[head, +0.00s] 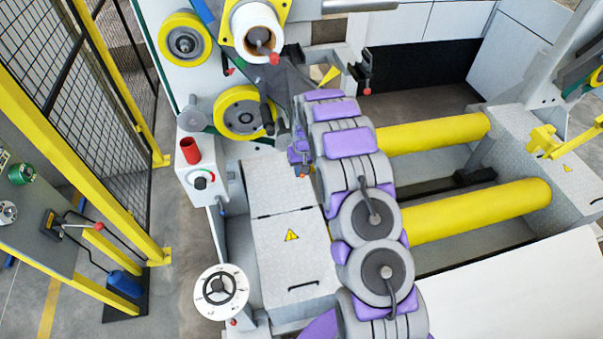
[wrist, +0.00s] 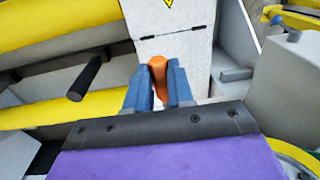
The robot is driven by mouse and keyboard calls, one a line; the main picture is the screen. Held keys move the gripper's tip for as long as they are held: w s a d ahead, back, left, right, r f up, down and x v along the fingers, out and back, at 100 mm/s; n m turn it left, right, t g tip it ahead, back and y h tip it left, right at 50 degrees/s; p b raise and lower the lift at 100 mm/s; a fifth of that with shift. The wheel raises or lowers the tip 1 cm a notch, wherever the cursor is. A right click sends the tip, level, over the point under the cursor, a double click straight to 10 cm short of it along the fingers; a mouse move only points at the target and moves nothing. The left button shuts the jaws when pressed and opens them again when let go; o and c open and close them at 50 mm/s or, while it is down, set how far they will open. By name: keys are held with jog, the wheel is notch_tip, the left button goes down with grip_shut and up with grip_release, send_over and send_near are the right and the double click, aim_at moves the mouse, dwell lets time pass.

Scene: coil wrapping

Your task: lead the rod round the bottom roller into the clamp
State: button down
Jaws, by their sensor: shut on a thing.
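In the wrist view my gripper (wrist: 158,88) has its two blue fingers closed on an orange piece (wrist: 158,68), which looks like the end of the rod. The rest of the rod is not clear in either view. In the head view my grey and purple arm reaches up to the machine, and its fingers are hidden or too small to tell. The lower yellow-rimmed roller (head: 243,112) is on the machine front, just left of my arm's end. A dark bracket with a red knob (head: 364,72) is up to the right; I cannot tell whether it is the clamp.
Two yellow cylinders (head: 430,133) (head: 480,212) lie right of my arm. A tread-plate box (head: 290,255) and a handwheel (head: 221,291) stand left of it. A red button (head: 190,151) tops a control box. A mesh fence (head: 60,50) is at far left.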

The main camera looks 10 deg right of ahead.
jog(key=w+r+p, duration=0.2)
jog(key=w+r, duration=0.2)
jog(key=r, duration=0.5)
jog(key=shift+d+r, duration=0.4)
jog(key=shift+d, duration=0.05)
dwell(0.5)
jog(key=shift+s+a+f, duration=0.1)
jog(key=shift+f, duration=0.25)
dwell(0.5)
